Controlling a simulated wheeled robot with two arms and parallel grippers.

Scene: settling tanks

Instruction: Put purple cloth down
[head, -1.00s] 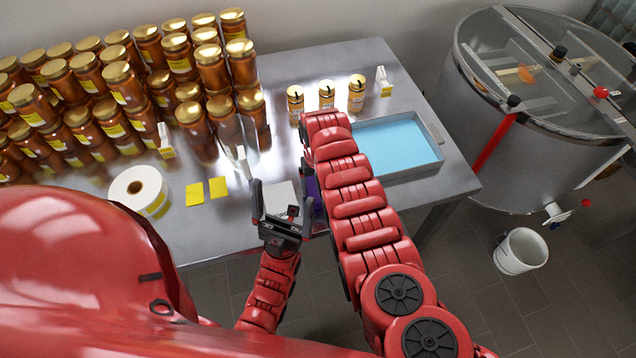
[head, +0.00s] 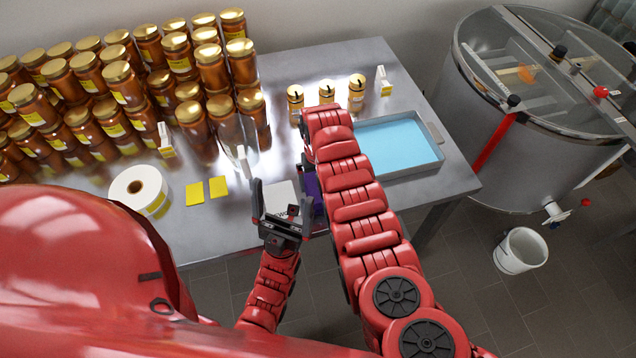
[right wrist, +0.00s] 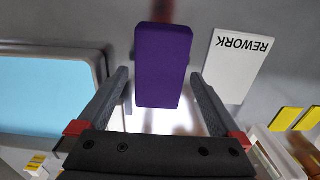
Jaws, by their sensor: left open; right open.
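The purple cloth (right wrist: 163,55) is a folded, flat block on the metal table. In the right wrist view it lies between and beyond the fingertips of my right gripper (right wrist: 160,80), which is open with a gap on each side of the cloth. In the head view only a strip of the cloth (head: 313,190) shows beside my right arm, which hides the right gripper. My left gripper (head: 282,192) is open and empty at the table's front edge, left of the cloth.
A white plate marked REWORK (right wrist: 236,65) lies beside the cloth. A blue-bottomed tray (head: 436,160) is on the table's right. Several honey jars (head: 212,68), a label roll (head: 127,180) and yellow cards (head: 195,193) occupy the left. Three small jars (head: 326,93) stand behind my right arm.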

